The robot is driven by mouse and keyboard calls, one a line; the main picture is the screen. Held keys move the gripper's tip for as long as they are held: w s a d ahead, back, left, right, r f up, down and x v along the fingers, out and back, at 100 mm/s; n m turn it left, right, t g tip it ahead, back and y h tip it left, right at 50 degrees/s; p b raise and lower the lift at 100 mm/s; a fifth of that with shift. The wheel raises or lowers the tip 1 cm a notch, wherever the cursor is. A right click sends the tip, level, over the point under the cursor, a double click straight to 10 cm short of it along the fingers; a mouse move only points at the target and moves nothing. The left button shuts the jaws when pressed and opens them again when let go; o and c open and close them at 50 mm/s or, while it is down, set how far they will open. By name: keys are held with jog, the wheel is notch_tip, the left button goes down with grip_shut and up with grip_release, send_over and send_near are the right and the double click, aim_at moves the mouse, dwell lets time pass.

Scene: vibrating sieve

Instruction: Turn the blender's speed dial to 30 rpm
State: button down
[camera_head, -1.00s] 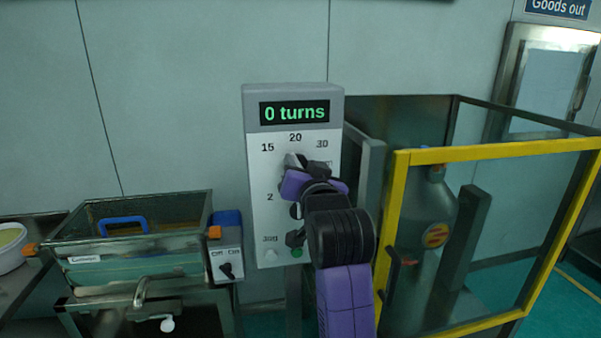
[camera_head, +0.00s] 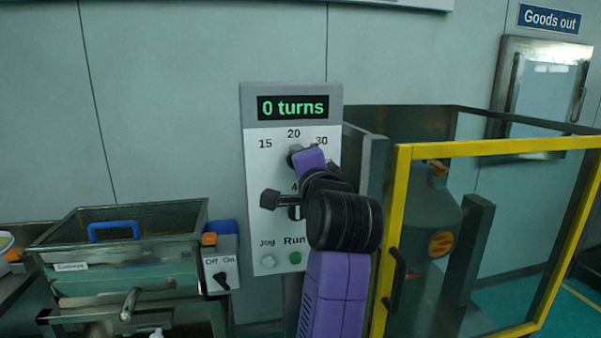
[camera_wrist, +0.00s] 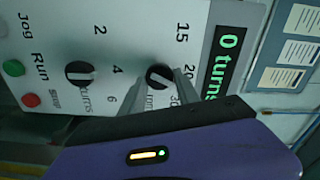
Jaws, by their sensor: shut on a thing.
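The blender's control panel (camera_head: 257,165) is an upright white board with a grey top and a green display (camera_head: 293,107) reading "0 turns". The speed dial (camera_wrist: 157,77) is a round black knob with a pale pointer bar, marked rpm, beside the numbers 15 and 20 in the wrist view. My gripper (camera_wrist: 163,74) is shut on this dial, with one grey finger on each side. My purple and black wrist hides most of the dial in the head view, and the fingers cover part of its scale. I cannot tell the pointer's exact setting.
A second black knob, the turns dial (camera_wrist: 79,74), sits below the speed dial on the panel. Jog (camera_head: 268,262) and green Run (camera_head: 295,258) buttons are lower down. A yellow-framed guard (camera_head: 398,200) stands close on the right. A sieve (camera_head: 120,262) with an Off/On switch box is left.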

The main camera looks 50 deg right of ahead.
jog(key=m+b, duration=0.1)
jog(key=m, duration=0.1)
jog(key=m+b, duration=0.1)
jog(key=m, duration=0.1)
jog(key=shift+f+m+b, duration=0.2)
jog(key=shift+m+b, duration=0.2)
dwell(0.4)
jog(key=c, duration=0.9)
grip_release()
jog(key=shift+b+v, duration=0.4)
jog(key=shift+v, duration=3.55)
